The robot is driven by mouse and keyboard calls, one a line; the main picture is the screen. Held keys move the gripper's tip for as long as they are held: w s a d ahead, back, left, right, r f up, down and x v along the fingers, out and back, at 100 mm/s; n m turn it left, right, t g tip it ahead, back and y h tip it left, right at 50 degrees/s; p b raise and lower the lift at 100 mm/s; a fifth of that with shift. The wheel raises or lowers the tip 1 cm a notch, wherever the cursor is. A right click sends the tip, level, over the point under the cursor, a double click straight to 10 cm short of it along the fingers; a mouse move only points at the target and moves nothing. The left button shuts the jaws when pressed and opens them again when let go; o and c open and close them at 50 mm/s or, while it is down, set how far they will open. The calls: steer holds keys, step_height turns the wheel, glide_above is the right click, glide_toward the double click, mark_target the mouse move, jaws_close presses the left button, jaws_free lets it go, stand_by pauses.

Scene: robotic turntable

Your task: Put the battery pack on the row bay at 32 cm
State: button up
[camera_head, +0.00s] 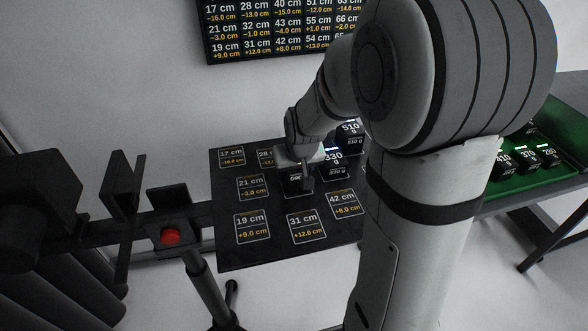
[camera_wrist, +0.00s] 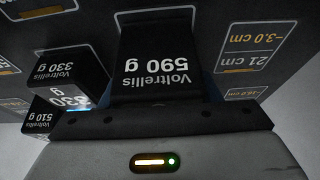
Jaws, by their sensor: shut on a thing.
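The battery pack (camera_head: 297,187) is a black block; the wrist view shows "Voltrellis 590 g" on this pack (camera_wrist: 156,62). My gripper (camera_head: 299,166) is shut on it from above. In the head view the pack is in the middle row of the black board (camera_head: 277,248), right of the 21 cm bay (camera_head: 251,187) and above the 31 cm bay (camera_head: 306,227). The label beneath the pack is hidden, so I cannot read 32 cm there. I cannot tell whether its underside touches the board.
A 330 g pack (camera_head: 333,165) and a 510 g pack (camera_head: 350,134) stand close right of and behind the held pack. Several packs stand on a green tray (camera_head: 507,185) at right. A red button (camera_head: 171,236) is at left. A wall chart (camera_head: 281,35) lists bays.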

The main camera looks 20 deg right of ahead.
steer(key=o, duration=1.4)
steer(key=shift+f, duration=0.1)
steer(key=shift+s+r, duration=0.15)
steer(key=shift+r, duration=0.45)
steer(key=v, duration=1.1)
steer(key=s+f, duration=0.1)
steer(key=s, duration=0.4)
steer(key=s+f+g, duration=0.1)
steer(key=s, duration=0.4)
steer(key=s+f+g, duration=0.1)
steer(key=s, duration=0.4)
steer(key=shift+s+a, duration=0.15)
steer(key=shift+s, duration=0.25)
